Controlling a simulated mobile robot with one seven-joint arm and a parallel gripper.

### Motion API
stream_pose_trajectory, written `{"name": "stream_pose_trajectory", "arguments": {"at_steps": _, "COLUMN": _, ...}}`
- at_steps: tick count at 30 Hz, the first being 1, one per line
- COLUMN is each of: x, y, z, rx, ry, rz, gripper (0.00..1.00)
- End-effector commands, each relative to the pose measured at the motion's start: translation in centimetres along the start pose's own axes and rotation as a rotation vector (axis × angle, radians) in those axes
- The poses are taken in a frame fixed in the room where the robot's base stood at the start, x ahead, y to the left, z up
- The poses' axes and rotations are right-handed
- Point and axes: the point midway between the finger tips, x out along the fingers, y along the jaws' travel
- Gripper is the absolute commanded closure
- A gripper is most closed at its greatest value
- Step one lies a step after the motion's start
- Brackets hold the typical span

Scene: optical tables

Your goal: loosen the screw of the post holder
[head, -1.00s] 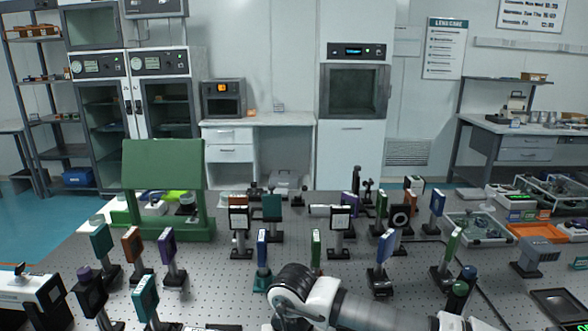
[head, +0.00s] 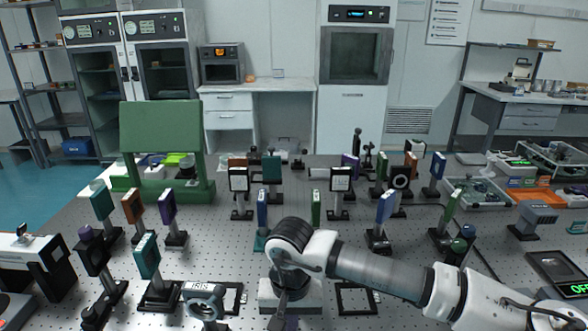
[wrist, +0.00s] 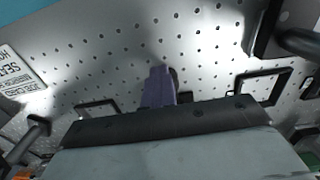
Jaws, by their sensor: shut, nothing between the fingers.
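My gripper (head: 284,322) hangs below my wrist at the bottom centre of the head view. In the wrist view its purple-grey fingers (wrist: 160,86) are together, with nothing between them, over the perforated table top. Several post holders carrying optics stand around it. Near the gripper on the left are a teal plate on a post (head: 148,258) and a ring-shaped iris (head: 205,300). I cannot tell which post holder is the task's one, and no screw is clear. A dark post-like part (wrist: 35,130) shows at the lower left of the wrist view, apart from the fingers.
Flat black frames lie on the optical table (head: 320,270), one right of the gripper (head: 357,298) and one left (head: 235,297). A printed label (wrist: 20,75) lies at left in the wrist view. Posts with plates crowd the middle. A green panel stand (head: 160,130) is at back left.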

Motion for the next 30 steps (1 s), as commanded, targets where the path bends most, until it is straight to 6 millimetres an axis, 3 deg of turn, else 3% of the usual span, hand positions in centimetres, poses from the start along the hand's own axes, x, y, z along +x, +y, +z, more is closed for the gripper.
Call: {"name": "stream_pose_trajectory", "arguments": {"at_steps": 30, "x": 0.14, "y": -0.8, "z": 0.06, "rx": 0.0, "ry": 0.001, "rz": 0.0, "gripper": 1.0}}
